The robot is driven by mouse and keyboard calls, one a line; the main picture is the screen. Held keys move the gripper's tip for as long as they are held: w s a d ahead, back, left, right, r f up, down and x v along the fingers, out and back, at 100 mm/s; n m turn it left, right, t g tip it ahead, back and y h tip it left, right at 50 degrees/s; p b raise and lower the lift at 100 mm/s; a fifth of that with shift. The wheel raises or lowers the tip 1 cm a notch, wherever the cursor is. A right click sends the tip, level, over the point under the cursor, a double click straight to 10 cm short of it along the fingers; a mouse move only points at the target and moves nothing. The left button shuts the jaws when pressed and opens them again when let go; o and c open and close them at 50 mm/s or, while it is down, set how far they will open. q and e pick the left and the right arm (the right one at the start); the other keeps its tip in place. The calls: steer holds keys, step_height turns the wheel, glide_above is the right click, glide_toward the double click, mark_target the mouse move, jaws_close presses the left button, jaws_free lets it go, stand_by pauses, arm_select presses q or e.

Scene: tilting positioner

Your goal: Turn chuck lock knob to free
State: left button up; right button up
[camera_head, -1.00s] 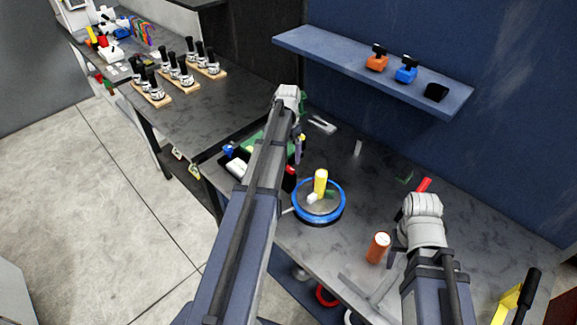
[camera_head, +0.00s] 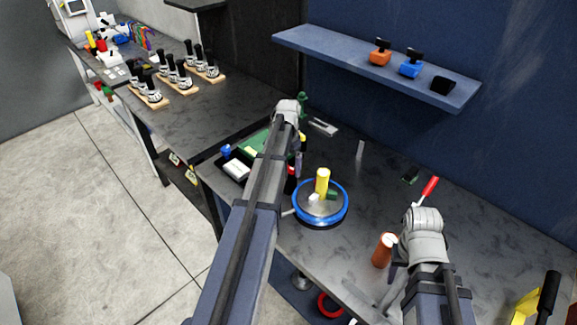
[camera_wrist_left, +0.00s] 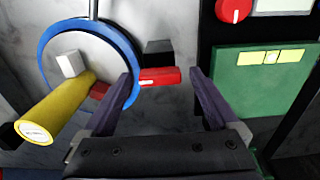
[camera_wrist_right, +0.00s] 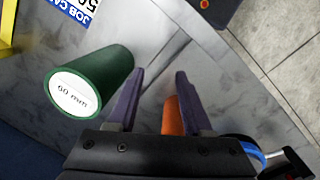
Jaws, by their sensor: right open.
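The positioner's round grey plate with a blue rim (camera_head: 345,205) lies on the bench; it also shows in the left wrist view (camera_wrist_left: 45,60). It carries a yellow cylinder (camera_wrist_left: 55,108) and a small white block (camera_wrist_left: 68,63). A red labelled piece (camera_wrist_left: 160,77) sticks out beside its rim. A red round knob with a white mark (camera_wrist_left: 234,9) sits on a dark panel at upper right. I cannot tell which is the chuck lock knob. My left gripper (camera_wrist_left: 161,76) is open and empty, facing the red piece. My right gripper (camera_wrist_right: 160,73) is open, near an orange cylinder (camera_wrist_right: 173,115).
A green cylinder labelled in mm (camera_wrist_right: 92,78) stands near my right gripper. A green board (camera_wrist_left: 265,80) lies right of my left gripper. A red-handled lever (camera_head: 430,187) is behind the right arm. A blue shelf (camera_head: 350,62) overhangs the back.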

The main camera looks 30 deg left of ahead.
arm_select(q)
steer(key=c, duration=1.3)
steer(key=n, duration=1.3)
steer(key=shift+n, duration=2.4)
